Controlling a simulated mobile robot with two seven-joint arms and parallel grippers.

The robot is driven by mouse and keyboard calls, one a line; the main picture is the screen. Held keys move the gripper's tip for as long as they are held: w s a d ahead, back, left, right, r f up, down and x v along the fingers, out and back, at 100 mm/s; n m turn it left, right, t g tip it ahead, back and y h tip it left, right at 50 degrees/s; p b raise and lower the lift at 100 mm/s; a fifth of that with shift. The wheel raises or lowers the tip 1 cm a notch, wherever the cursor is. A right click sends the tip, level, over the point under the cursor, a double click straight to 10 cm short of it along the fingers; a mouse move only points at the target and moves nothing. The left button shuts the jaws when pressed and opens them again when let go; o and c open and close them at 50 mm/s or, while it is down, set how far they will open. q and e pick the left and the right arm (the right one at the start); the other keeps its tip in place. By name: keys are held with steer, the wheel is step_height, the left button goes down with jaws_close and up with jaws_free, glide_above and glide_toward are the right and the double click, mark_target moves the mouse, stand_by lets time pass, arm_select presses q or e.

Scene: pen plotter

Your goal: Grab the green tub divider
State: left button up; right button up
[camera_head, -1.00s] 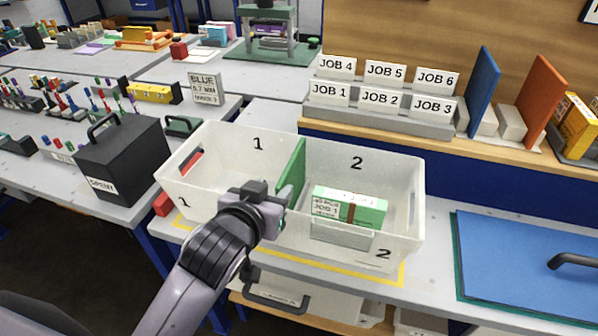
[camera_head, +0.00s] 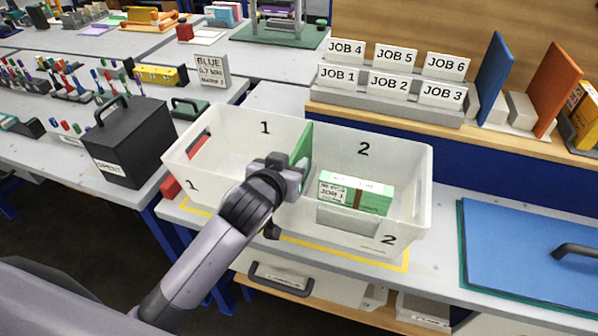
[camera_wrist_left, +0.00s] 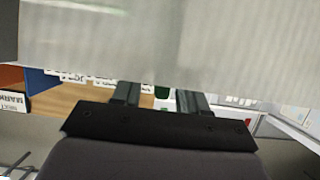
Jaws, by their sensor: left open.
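The green tub divider (camera_head: 303,142) stands upright across the white tub (camera_head: 225,186), between compartments 1 and 2. Its lower near part is hidden behind my left gripper (camera_head: 302,174), which is over the near part of the tub by the divider. In the left wrist view, the two fingers of my left gripper (camera_wrist_left: 160,97) are apart, with a small green patch (camera_wrist_left: 162,91) between them. I cannot tell whether this patch is the divider, or whether the fingers touch it. A pale grey surface fills the top of that view. My right gripper is not in view.
A green and white box labelled JOB 1 (camera_head: 372,196) lies in compartment 2. A black case (camera_head: 130,140) stands left of the tub. A blue board with a black handle (camera_head: 535,262) lies to the right. Job signs (camera_head: 388,84) stand behind.

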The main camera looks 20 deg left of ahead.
arm_select(q)
jaws_close()
steer(key=shift+r, duration=0.1)
